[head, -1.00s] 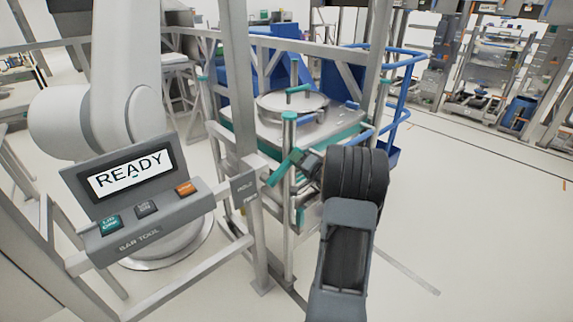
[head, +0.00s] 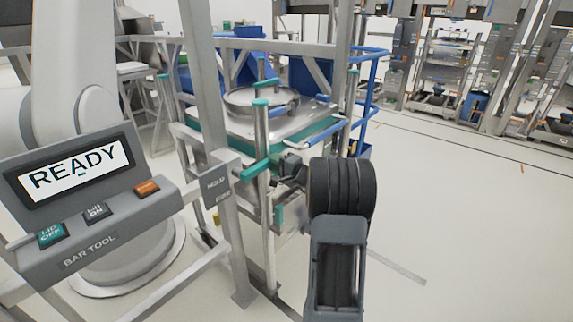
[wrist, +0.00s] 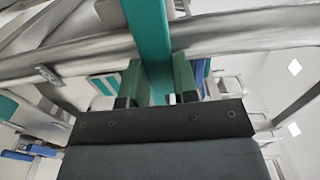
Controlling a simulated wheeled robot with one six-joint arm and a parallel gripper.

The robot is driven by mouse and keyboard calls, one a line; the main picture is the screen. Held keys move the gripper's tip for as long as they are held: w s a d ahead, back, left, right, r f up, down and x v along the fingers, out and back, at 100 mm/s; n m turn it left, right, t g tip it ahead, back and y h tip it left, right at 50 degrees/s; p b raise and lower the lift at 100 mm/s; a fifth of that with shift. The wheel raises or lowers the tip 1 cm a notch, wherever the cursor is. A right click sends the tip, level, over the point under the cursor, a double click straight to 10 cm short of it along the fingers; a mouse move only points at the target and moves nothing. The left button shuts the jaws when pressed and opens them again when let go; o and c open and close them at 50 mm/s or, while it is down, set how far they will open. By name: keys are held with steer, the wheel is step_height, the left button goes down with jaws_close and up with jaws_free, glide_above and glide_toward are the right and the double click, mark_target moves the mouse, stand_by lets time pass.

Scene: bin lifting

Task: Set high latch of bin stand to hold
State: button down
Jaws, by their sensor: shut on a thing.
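The high latch (head: 260,166) is a teal bar on the upright post of the bin stand (head: 262,200), left of my gripper in the head view. Its left end points toward the plate marked HOLD (head: 215,182), slightly below its right end. My gripper (head: 285,161) is shut on the latch near its right end. In the wrist view the teal latch bar (wrist: 148,35) runs between the two green fingertips of my gripper (wrist: 158,82). The plate's lower word is too small to read surely.
A round metal lid (head: 262,101) lies on top behind. A control panel reading READY (head: 80,170) stands at left. Blue rails (head: 368,90) stand behind; the floor at right is clear.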

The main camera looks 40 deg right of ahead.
steer(key=shift+f, duration=0.15)
stand_by(0.3)
steer(key=c, duration=0.9)
jaws_free()
steer(key=b+v, duration=0.1)
steer(key=v, duration=1.2)
steer(key=shift+s+d, duration=0.1)
steer(key=shift+s, duration=0.3)
